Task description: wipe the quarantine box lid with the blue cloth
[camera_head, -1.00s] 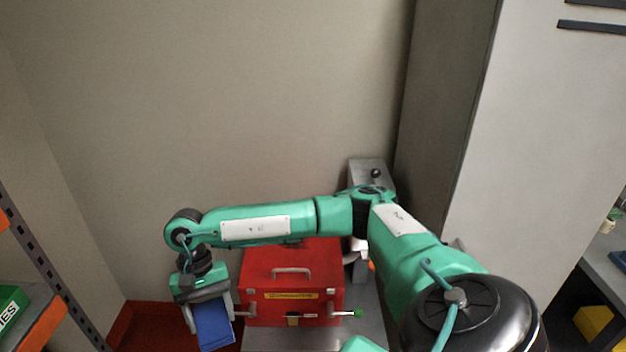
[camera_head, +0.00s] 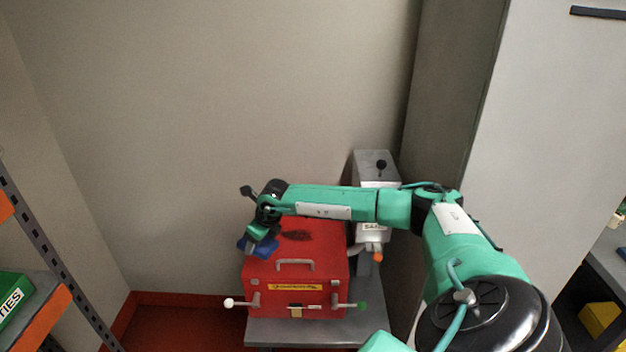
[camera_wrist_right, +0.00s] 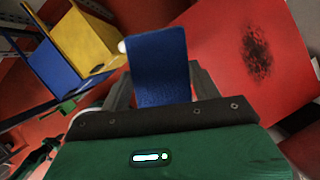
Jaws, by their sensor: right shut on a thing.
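The red quarantine box (camera_head: 275,268) stands on a grey stand, its lid shut, with a handle and yellow label on its front. A dark smudge (camera_head: 297,236) marks the lid; it also shows in the right wrist view (camera_wrist_right: 257,50). My right gripper (camera_head: 252,246) is shut on the blue cloth (camera_wrist_right: 158,62) at the lid's left edge, left of the smudge. The cloth shows as a small blue patch in the head view (camera_head: 242,243). I cannot tell if it touches the lid. My left gripper is out of view.
A grey device with an orange-tipped part (camera_head: 378,257) stands right of the box. A grey cabinet (camera_head: 550,150) rises at the right. A shelf with a green box (camera_head: 12,296) is at the left. Yellow (camera_wrist_right: 88,40) and blue (camera_wrist_right: 52,70) bins show in the wrist view.

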